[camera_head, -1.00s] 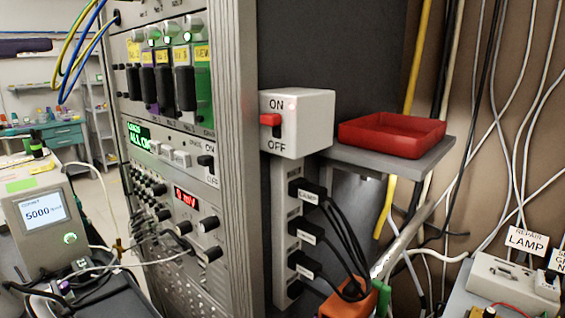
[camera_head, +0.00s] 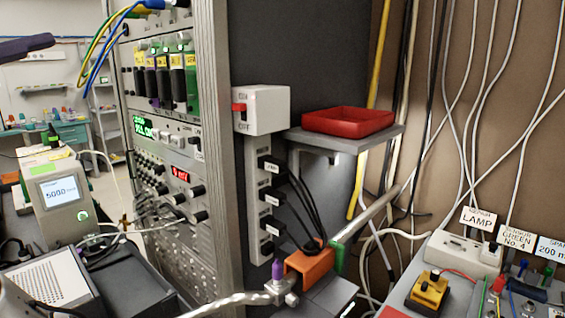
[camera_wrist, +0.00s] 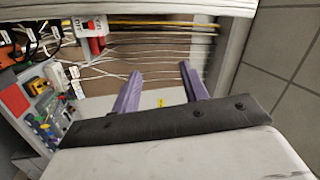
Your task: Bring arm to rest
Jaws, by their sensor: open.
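My gripper (camera_wrist: 160,71) shows in the wrist view as two purple fingers spread well apart, with nothing between them. The fingers point toward cables strung along a brown wall.
The tall instrument rack (camera_head: 215,150) stands left of centre. An ON/OFF switch box (camera_head: 262,118) is on its side, beside a red tray (camera_head: 348,122) on a grey shelf (camera_head: 372,143). A bench with a yellow device (camera_head: 428,292) and a lamp sign (camera_head: 478,219) is at lower right. Cables hang along the wall.

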